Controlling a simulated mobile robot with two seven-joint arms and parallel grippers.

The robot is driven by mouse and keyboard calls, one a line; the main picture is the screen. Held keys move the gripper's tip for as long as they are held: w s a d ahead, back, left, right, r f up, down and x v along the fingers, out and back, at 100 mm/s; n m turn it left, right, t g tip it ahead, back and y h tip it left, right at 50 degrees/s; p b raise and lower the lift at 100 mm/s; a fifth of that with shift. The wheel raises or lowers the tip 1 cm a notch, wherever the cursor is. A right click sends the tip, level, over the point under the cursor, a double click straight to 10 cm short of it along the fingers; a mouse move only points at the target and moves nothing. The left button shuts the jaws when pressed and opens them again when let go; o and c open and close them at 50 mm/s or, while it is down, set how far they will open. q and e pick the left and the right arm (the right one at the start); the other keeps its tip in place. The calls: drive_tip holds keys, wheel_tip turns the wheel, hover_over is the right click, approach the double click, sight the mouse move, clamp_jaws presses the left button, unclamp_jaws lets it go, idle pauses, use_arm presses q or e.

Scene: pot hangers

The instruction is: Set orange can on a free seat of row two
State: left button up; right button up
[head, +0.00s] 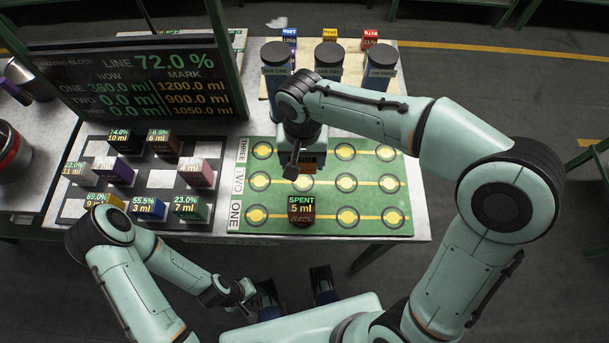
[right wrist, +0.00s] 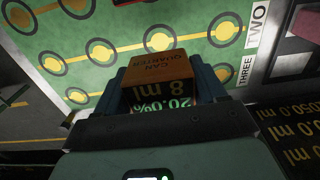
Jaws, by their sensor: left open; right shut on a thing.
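My right gripper (head: 300,165) is shut on the orange can (right wrist: 158,70), a brown-orange block marked "CAN QUARTER" and "8 ml". Only a small part of the can (head: 309,163) shows under the gripper in the head view. The gripper is over the upper part of the green mat (head: 325,197), by row three. Whether the can touches the mat cannot be told. Row two (head: 324,183) is the middle line of ringed yellow seats; its seats look empty. My left gripper (head: 295,292) is open and empty in front of the table.
A dark red can marked "SPENT 5 ml" (head: 301,212) stands on row one, second seat from the left. A checkered board (head: 160,179) with several cans is at left. A dark readout panel (head: 140,85) stands behind it. Three dark-lidded jars (head: 328,65) stand at the back.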

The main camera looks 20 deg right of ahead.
sight(303, 182)
wheel_tip(303, 182, down, 8)
drive_tip(key=shift+f+b, duration=0.15)
drive_tip(key=shift+b, duration=0.3)
drive_tip(key=shift+f, duration=0.2)
drive_tip(key=o, duration=1.2)
drive_tip(key=shift+r, duration=0.1)
drive_tip(key=shift+r, duration=0.3)
wheel_tip(303, 182, up, 12)
drive_tip(key=shift+f+p, duration=0.15)
drive_tip(key=shift+p, duration=0.75)
